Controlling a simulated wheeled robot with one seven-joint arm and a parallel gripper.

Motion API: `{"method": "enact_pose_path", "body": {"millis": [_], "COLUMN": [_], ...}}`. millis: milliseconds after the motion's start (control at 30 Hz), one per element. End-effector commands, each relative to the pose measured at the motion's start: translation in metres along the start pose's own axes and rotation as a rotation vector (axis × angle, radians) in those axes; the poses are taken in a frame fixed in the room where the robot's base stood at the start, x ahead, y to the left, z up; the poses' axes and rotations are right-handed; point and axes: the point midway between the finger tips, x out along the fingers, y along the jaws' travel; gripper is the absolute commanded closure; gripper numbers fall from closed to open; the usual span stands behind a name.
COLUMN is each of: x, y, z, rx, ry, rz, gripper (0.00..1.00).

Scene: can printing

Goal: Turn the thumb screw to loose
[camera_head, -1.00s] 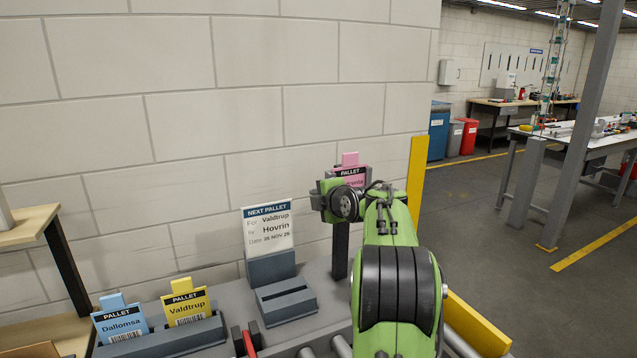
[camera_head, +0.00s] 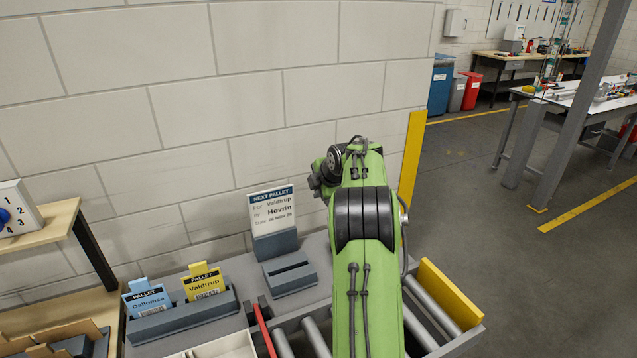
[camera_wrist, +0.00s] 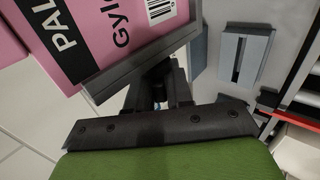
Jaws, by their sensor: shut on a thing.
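In the head view my green arm hides the gripper, the screw and the pink card.
A NEXT PALLET sign (camera_head: 271,212) stands behind an empty slotted block (camera_head: 290,277). A rack (camera_head: 185,315) left of it holds a blue card (camera_head: 147,298) and a yellow card (camera_head: 204,283). Rollers (camera_head: 430,305) and a yellow rail (camera_head: 447,294) lie right. A wooden shelf (camera_head: 50,228) is at left.

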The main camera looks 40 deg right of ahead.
Motion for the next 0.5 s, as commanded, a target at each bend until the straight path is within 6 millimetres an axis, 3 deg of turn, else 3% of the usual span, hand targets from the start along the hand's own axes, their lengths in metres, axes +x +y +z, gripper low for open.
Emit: {"method": "enact_pose_path", "body": {"millis": [300, 333, 400, 500], "x": [0.001, 0.001, 0.0009, 0.0008], "y": [-0.0011, -0.0011, -0.0009, -0.0007], "z": [-0.0001, -0.0001, -0.0001, -0.0001], "rx": [0.0, 0.0, 0.0, 0.0], "ry": [0.0, 0.0, 0.0, 0.0], "rz": [-0.002, -0.002, -0.001, -0.001], "gripper": [1.0, 0.75, 0.64, 0.62]}}
